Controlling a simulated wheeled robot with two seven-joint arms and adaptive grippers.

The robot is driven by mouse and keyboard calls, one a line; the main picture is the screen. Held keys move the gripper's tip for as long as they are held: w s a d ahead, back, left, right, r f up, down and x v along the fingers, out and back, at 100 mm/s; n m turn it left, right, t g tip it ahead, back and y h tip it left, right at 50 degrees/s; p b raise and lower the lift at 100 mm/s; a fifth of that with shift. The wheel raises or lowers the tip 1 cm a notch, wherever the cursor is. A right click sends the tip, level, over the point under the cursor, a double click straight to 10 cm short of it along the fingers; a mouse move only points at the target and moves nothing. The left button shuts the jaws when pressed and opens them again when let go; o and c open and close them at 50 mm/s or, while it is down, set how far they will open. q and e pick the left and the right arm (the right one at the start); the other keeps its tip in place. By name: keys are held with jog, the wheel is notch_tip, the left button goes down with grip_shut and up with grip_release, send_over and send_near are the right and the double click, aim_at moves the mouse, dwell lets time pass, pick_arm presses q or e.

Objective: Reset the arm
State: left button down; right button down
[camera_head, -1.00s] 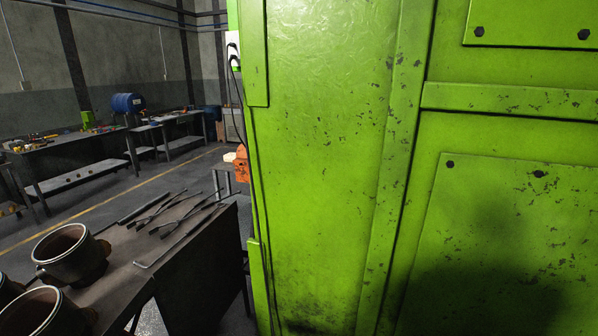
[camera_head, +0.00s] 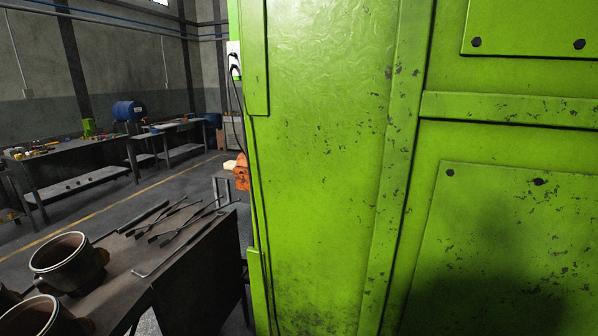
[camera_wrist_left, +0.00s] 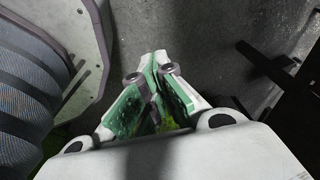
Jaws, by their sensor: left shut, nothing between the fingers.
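My left gripper (camera_wrist_left: 158,72) shows in the left wrist view, with its two white and green fingers brought together at the tips. Nothing is held between them. It hangs over the grey floor (camera_wrist_left: 190,30), apart from the things around it. Neither gripper shows in the head view, and my right gripper is in no view.
A large scuffed green press housing (camera_head: 320,160) fills the middle and right, close in front. A dark table (camera_head: 190,240) at lower left bears tongs (camera_head: 180,222) and round metal pots (camera_head: 68,262). Workbenches (camera_head: 75,155) stand along the back wall. Open floor (camera_head: 110,205) lies between.

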pick_arm(q)
jog(key=s+d+f+n+g, duration=0.1)
jog(key=s, duration=0.6)
jog(key=s+f+n+g, duration=0.1)
jog(key=s, duration=0.7)
jog(key=shift+s+d+f+n+g, duration=0.25)
jog(key=shift+d+f+n+g, duration=0.05)
jog(key=shift+d+f+g, duration=0.1)
